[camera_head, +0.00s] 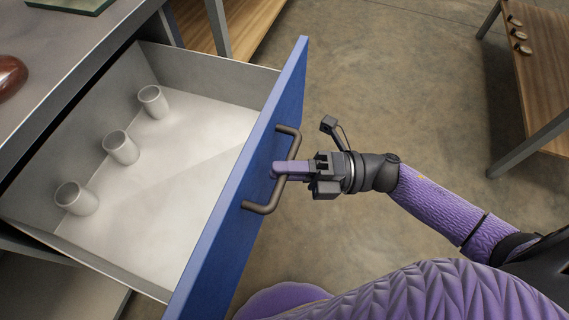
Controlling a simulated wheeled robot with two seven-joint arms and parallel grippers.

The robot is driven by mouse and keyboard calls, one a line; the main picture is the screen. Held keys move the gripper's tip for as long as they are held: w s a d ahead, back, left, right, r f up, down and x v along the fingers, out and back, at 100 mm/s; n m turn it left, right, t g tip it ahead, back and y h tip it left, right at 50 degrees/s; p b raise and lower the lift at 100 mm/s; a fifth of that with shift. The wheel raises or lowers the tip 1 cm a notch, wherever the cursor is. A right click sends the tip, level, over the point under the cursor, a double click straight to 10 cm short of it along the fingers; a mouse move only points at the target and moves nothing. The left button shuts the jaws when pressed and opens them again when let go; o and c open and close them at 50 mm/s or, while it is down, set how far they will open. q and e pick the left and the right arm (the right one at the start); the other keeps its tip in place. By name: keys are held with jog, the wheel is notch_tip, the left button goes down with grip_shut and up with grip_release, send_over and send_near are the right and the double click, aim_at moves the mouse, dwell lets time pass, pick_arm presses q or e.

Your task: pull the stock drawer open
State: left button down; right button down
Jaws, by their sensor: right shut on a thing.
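The stock drawer stands open from the grey bench, with a blue front panel (247,180) and a pale grey inside. Three small white-grey cups (121,147) stand in a row toward its back. A dark bar handle (263,209) is fixed to the blue front. My right gripper (282,170) is shut on the middle of the handle, and its arm comes in from the right. My left gripper is not in view.
The grey bench top (62,55) is above the drawer at left, with a red-brown rounded object (10,77) on it. A wooden table (535,85) with several small dark pieces stands at top right. Bare concrete floor lies between.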

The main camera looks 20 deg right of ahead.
jog(key=c, duration=0.6)
grip_release()
jog(key=v, duration=1)
jog(key=shift+f+p, duration=0.1)
jog(key=shift+p, duration=0.25)
jog(key=shift+a, duration=0.1)
